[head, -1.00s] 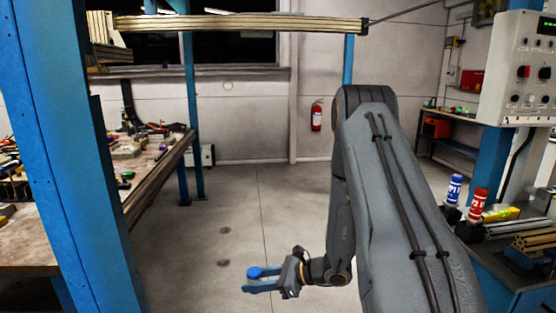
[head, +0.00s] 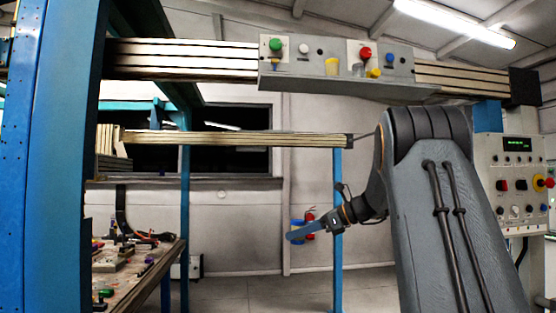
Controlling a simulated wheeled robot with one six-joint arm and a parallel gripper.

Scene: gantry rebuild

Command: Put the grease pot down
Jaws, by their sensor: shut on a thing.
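My gripper (head: 304,232) is in the middle of the head view, to the left of my forearm, with its blue fingers pointing left. It is shut on a blue pot (head: 297,223), the grease pot as far as I can tell. The pot is small, looks roughly upright and is held in the air. The fingers hide part of it. No surface shows directly under or touching the pot.
A cluttered workbench (head: 140,278) stands at left, a control panel (head: 515,170) at right.

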